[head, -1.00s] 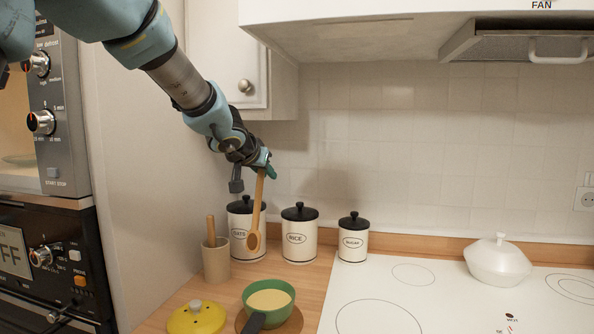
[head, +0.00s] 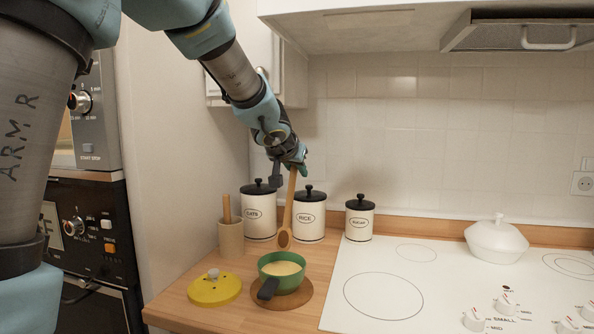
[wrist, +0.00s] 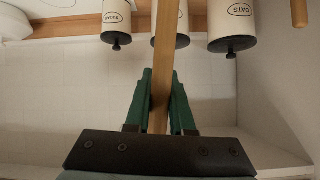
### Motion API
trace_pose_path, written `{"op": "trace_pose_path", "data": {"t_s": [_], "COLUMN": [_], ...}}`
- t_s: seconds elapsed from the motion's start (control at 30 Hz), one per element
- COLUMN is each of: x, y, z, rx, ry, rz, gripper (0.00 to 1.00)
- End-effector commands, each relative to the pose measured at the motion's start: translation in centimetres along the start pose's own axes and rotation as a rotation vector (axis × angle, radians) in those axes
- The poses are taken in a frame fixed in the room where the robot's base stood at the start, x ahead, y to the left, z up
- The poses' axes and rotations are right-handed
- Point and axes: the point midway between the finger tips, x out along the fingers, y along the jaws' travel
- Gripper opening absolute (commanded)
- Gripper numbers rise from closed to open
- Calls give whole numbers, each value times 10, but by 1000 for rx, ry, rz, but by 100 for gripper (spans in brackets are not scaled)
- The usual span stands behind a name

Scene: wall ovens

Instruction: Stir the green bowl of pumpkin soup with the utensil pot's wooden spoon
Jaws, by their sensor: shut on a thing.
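My gripper (head: 294,165) is shut on the handle of the wooden spoon (head: 285,238), which hangs bowl-end down. In the wrist view the spoon's handle (wrist: 166,50) runs between the green fingers of my gripper (wrist: 160,95). The spoon's tip appears just above or behind the far rim of the green bowl (head: 283,283); the exact gap is hard to tell. The bowl holds pale yellow pumpkin soup (head: 281,268) and has a dark handle toward the front left. It sits on a round wooden board (head: 303,298). The utensil pot (head: 231,239) stands at the back left with another wooden utensil (head: 226,208) in it.
A yellow lid (head: 214,290) lies left of the bowl. Canisters marked oats (head: 260,222), rice (head: 311,222) and sugar (head: 359,222) line the back wall. A white stovetop (head: 420,270) with a white lidded pot (head: 496,238) lies to the right. Wall ovens (head: 85,230) stand at the left.

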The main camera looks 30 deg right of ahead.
Motion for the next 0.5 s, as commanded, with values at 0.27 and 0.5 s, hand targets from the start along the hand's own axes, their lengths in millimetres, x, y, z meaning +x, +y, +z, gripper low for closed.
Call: {"op": "trace_pose_path", "data": {"t_s": [0.27,0.5], "x": [18,24], "y": [4,5], "z": [17,33], "rx": [1,0], "ry": [1,1], "rz": [-1,0], "gripper": [0,0]}}
